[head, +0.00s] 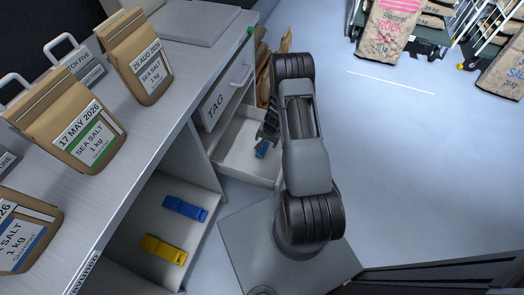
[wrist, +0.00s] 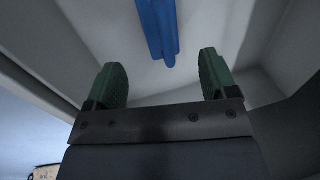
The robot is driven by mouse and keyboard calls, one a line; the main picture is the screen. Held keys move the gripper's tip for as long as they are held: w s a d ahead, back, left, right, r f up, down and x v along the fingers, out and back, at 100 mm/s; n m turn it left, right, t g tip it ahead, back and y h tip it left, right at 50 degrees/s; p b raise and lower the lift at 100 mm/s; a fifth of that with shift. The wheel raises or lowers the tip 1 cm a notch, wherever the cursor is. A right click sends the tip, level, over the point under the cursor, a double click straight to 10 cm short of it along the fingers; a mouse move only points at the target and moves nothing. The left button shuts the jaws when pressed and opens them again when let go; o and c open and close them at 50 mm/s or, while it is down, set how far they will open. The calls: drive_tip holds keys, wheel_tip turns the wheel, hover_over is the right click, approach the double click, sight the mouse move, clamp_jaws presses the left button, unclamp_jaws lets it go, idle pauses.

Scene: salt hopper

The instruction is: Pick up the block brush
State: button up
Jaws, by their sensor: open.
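The block brush appears to be the blue piece (head: 262,149) lying in a pale open drawer below the TAG label. Its far side is partly hidden by my gripper (head: 267,132) in the head view. In the wrist view the blue piece (wrist: 157,28) is long and narrow, and its near end lies just ahead of the gap between my fingers. My gripper (wrist: 162,62) is open with its two green finger pads apart and nothing between them. It is over the drawer, and I cannot tell its exact height above the blue piece.
The drawer (head: 228,158) has raised walls close around my gripper. A lower compartment holds a blue clip-like piece (head: 185,208) and a yellow one (head: 163,249). The counter (head: 150,110) at left carries several salt bags. Floor (head: 400,160) to the right is clear.

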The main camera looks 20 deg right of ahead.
sight(263, 144)
drive_tip(key=shift+w+a+f+b, duration=0.2)
drive_tip(key=shift+f+b, duration=0.15)
drive_tip(key=shift+f, duration=0.8)
drive_tip(key=shift+w+a+f+b, duration=0.15)
drive_tip(key=shift+f+b, duration=0.2)
drive_tip(key=shift+f, duration=0.75)
drive_tip(key=shift+w+a+f+b, duration=0.2)
drive_tip(key=shift+f+b, duration=0.15)
drive_tip(key=shift+f, duration=0.8)
drive_tip(key=c, duration=1)
wheel_tip(263, 144, up, 10)
drive_tip(key=p, duration=0.3)
drive_tip(key=shift+s, duration=0.1)
